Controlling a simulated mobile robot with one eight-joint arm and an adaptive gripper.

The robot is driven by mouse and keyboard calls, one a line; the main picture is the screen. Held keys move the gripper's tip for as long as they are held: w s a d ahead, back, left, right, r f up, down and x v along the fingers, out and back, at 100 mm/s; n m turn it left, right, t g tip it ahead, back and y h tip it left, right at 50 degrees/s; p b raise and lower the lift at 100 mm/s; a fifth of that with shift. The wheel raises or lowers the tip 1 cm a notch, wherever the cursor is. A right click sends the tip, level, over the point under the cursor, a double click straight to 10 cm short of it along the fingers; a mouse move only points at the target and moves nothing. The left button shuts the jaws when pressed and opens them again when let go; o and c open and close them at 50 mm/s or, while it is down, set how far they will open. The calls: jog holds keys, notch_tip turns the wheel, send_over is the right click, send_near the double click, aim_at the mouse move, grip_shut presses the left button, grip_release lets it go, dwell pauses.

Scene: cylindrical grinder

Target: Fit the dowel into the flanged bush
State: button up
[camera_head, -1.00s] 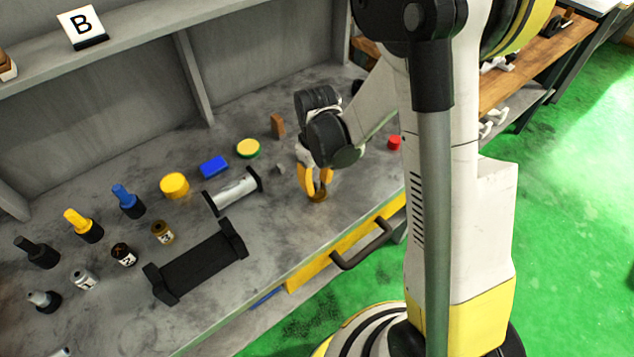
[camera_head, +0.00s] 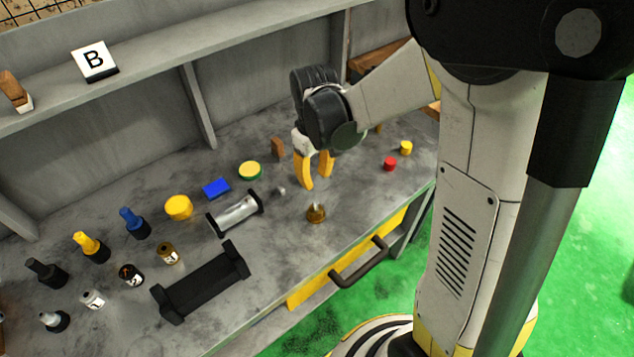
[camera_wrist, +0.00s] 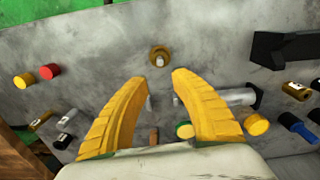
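The flanged bush (camera_head: 316,215) is a brass-coloured piece standing on the grey bench near its front edge. A pale metal pin, which looks like the dowel (camera_head: 317,205), stands upright in its middle and pokes out of the top. In the wrist view the bush (camera_wrist: 153,51) is a brass ring with the pale dowel end (camera_wrist: 160,61) inside it. How deep the dowel sits cannot be seen. My gripper (camera_head: 317,182) is open and empty above the bush, clear of it. In the wrist view its yellow fingers (camera_wrist: 158,77) are apart with nothing between the tips.
A small grey piece (camera_head: 281,190) and a silver roller in a black stand (camera_head: 236,213) lie to the left. Red (camera_head: 390,163) and yellow (camera_head: 405,147) cylinders stand right.

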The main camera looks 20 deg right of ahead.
jog(key=s+r+m+t, duration=0.4)
jog(key=s+r+t, duration=0.3)
jog(key=s+r, duration=0.5)
jog(key=shift+w+v, duration=0.25)
jog(key=shift+v, duration=0.9)
